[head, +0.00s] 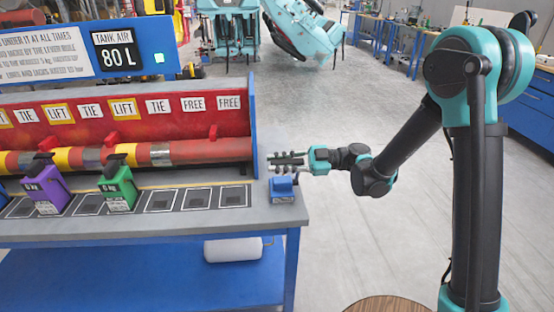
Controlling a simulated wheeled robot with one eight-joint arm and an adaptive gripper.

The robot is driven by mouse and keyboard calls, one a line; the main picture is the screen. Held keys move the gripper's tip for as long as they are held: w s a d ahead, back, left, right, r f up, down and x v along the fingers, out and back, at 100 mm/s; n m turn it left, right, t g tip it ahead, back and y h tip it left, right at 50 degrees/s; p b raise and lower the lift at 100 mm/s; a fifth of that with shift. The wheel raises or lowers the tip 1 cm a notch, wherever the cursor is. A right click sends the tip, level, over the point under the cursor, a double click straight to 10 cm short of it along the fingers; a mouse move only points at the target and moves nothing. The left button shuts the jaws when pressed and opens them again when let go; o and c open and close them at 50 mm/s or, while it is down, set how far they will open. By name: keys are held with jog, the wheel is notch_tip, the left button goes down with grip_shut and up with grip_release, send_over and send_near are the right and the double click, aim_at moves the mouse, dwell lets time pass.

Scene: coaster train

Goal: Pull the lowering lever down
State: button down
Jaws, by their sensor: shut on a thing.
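My gripper (287,162) reaches in from the right, level, over the bench's right end. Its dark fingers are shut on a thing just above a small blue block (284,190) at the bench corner. The held thing is small and mostly hidden by the fingers; it appears to be the lowering lever, standing on the blue block. How far the lever is tilted cannot be told.
The bench (262,217) holds a purple jack (47,190) and a green jack (120,187) under a red and yellow striped tube (200,152). A sign reads "TANK AIR 80 L" (117,50). A white tank (232,249) sits below. The floor right of the bench is clear.

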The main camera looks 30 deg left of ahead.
jog(key=shift+f, duration=0.1)
dwell(0.3)
jog(key=c, duration=1.4)
grip_release()
jog(key=shift+o, duration=0.2)
jog(key=v, duration=1.2)
